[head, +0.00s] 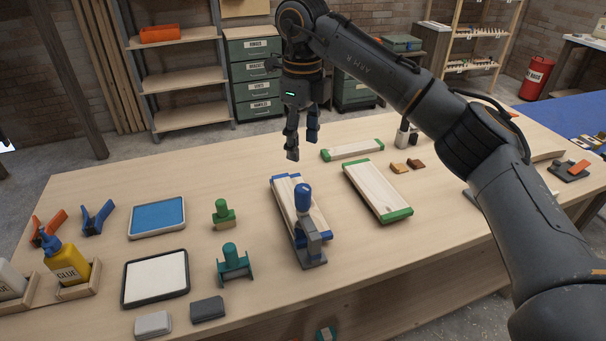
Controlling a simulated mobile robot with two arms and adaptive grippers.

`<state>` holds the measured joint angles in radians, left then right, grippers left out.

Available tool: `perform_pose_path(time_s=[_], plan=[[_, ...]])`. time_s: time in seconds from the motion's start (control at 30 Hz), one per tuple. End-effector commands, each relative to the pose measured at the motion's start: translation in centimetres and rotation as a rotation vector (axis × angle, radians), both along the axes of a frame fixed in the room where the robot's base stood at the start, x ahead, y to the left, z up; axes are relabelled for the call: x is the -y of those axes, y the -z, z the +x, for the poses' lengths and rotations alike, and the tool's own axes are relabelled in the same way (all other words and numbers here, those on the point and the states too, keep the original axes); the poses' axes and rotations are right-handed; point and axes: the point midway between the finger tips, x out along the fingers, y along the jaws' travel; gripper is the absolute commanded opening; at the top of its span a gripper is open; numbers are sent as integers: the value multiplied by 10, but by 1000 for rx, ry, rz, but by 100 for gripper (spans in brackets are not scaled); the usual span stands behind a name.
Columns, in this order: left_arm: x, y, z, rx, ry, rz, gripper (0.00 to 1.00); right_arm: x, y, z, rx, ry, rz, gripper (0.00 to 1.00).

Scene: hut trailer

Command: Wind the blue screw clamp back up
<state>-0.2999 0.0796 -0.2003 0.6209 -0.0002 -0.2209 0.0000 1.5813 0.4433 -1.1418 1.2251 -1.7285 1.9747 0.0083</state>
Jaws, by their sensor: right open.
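The blue screw clamp (303,199) stands near the middle of the workbench, with a blue knob on top and a grey body and foot. It is at the near end of a pair of pale boards with blue ends (285,200). Whether its screw presses on the boards I cannot tell. My right gripper (302,146) is open and empty, pointing down above the bench, beyond the clamp and the boards' far end, apart from both. My left gripper is not in view.
Green-ended boards (375,190) lie right of the clamp. Green clamp-like tools (234,262), a blue tray (157,217), a white tray (155,278), spring clamps (97,218) and a glue bottle (67,263) are on the left. Bare bench (240,165) lies left of my gripper.

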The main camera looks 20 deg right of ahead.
Motion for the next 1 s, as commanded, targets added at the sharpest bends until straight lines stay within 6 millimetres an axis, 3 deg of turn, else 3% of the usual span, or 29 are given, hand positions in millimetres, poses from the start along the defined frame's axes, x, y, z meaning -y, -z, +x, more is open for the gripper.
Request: perform_pose_path(time_s=[0.03,0.2,0.47,1.0], plan=[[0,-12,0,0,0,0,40,0,-7,0,-5,97,3,57],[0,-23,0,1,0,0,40,0,-6,1,-11,355,6,57],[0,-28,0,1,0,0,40,1,7,2,-14,450,5,57],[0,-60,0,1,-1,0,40,1,109,1,-14,446,4,57]])
